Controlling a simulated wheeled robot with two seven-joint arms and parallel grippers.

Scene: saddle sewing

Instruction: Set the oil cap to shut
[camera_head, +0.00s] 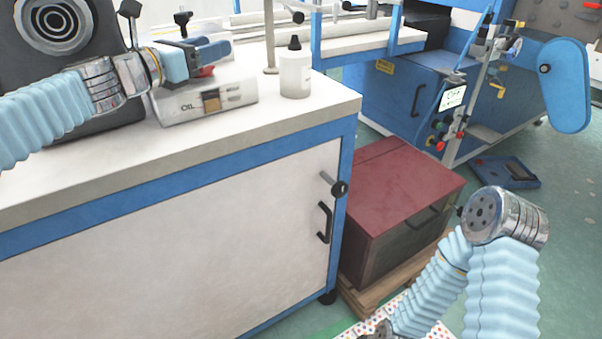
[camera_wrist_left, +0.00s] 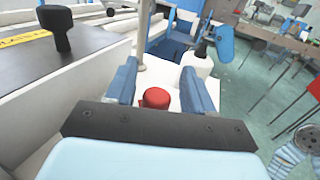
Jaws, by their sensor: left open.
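The red oil cap (camera_head: 207,71) shows just under my left gripper, at the top of a pale grey box marked OIL (camera_head: 232,96) on the workbench. In the left wrist view the round red cap (camera_wrist_left: 156,98) lies between the two blue fingers, with a gap on each side. My left gripper (camera_head: 212,50) is open and over the cap; it also shows in the wrist view (camera_wrist_left: 158,72). The fingers and palm hide part of the cap and its seat, so I cannot tell how it is turned. My right gripper is out of view.
A white bottle with a black top (camera_head: 295,74) stands on the workbench (camera_head: 120,165) right of the oil box. A dark machine with a round ringed face (camera_head: 55,18) stands at left. The bench front is clear.

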